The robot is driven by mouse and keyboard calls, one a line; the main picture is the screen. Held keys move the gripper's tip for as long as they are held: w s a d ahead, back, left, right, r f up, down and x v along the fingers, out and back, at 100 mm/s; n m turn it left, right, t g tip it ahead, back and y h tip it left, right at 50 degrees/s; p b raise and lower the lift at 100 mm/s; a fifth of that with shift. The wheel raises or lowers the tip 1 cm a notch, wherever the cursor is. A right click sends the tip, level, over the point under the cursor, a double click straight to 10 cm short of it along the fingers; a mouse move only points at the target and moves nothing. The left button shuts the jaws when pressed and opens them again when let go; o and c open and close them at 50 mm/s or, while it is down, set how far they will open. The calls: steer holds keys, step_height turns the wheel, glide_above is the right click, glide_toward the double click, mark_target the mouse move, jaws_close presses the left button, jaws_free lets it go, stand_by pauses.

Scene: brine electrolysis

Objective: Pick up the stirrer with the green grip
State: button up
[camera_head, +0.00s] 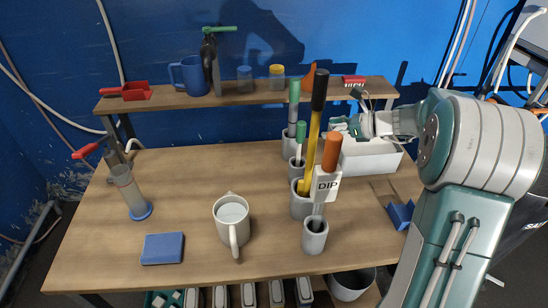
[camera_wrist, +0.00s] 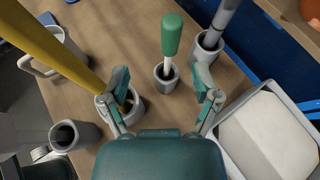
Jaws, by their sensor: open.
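A stirrer with a green grip (camera_wrist: 172,36) and a white shaft stands in a small grey holder (camera_wrist: 166,80) in the wrist view. In the head view a short green grip (camera_head: 301,134) on a pale shaft stands in a small holder (camera_head: 296,170). Behind it a taller green-topped rod (camera_head: 294,92) with a grey shaft stands in another holder. My gripper (camera_wrist: 161,82) is open and empty, its fingers apart on either side of the small holder's image, with the green grip beyond them. In the head view my gripper (camera_head: 362,112) is right of the holders, partly hidden.
A yellow pole with a black grip (camera_head: 319,92) and an orange-gripped tool with a DIP tag (camera_head: 326,185) stand close by. A white box (camera_head: 370,155) is behind at right. A mug (camera_head: 232,222) and blue sponge (camera_head: 163,248) sit left; a shelf (camera_head: 180,101) spans the back.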

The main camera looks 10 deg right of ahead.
mark_target(300, 129)
steer(key=shift+m, duration=0.4)
steer(key=x, duration=1)
steer(key=shift+w+d+f, duration=0.1)
steer(key=shift+w+d, duration=0.25)
steer(key=shift+d, duration=0.05)
steer(key=shift+w+d+f+t, duration=0.1)
steer(key=shift+w+f+t, duration=0.05)
steer(key=shift+w+t, duration=0.15)
steer(key=shift+d, duration=0.35)
steer(key=shift+a, duration=0.5)
jaws_close()
steer(key=shift+a, duration=0.2)
steer(key=shift+d, duration=0.1)
